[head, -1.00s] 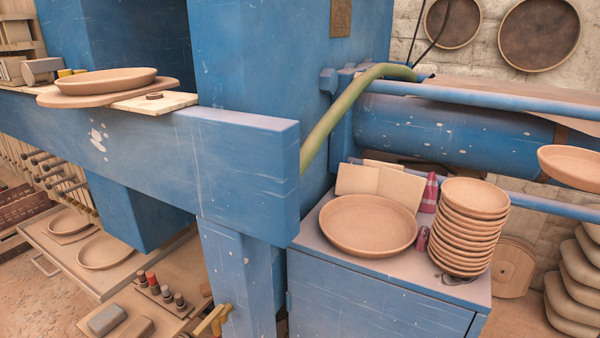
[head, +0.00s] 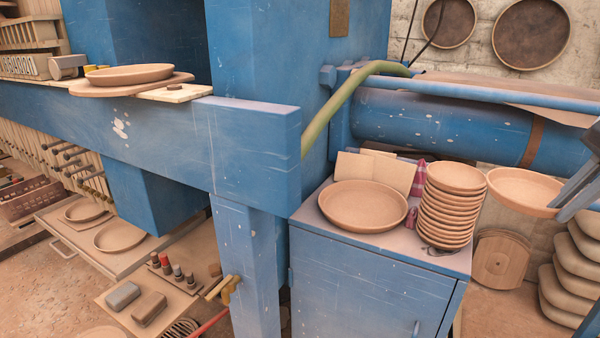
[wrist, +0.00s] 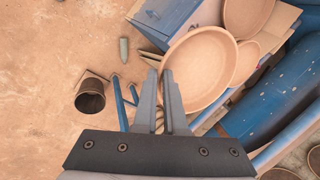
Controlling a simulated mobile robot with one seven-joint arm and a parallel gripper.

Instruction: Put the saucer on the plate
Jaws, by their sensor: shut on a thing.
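My gripper (head: 572,197) is shut on the rim of a round terracotta saucer (head: 522,188) at the right edge of the head view. The saucer is in the air, roughly level, to the right of the stack. In the wrist view, the fingers (wrist: 160,75) pinch the left edge of the saucer (wrist: 202,68), and nothing lies in it. A wider terracotta plate (head: 363,204) lies empty on the blue cabinet, left of the stack. It shows at the top of the wrist view (wrist: 246,14), apart from the held saucer.
A stack of several dishes (head: 447,218) stands on the blue cabinet (head: 375,275) beside the plate. Pale tiles (head: 378,172) lean behind it. A blue pipe (head: 460,100) runs above and behind. Another dish (head: 130,74) sits on the blue beam at left.

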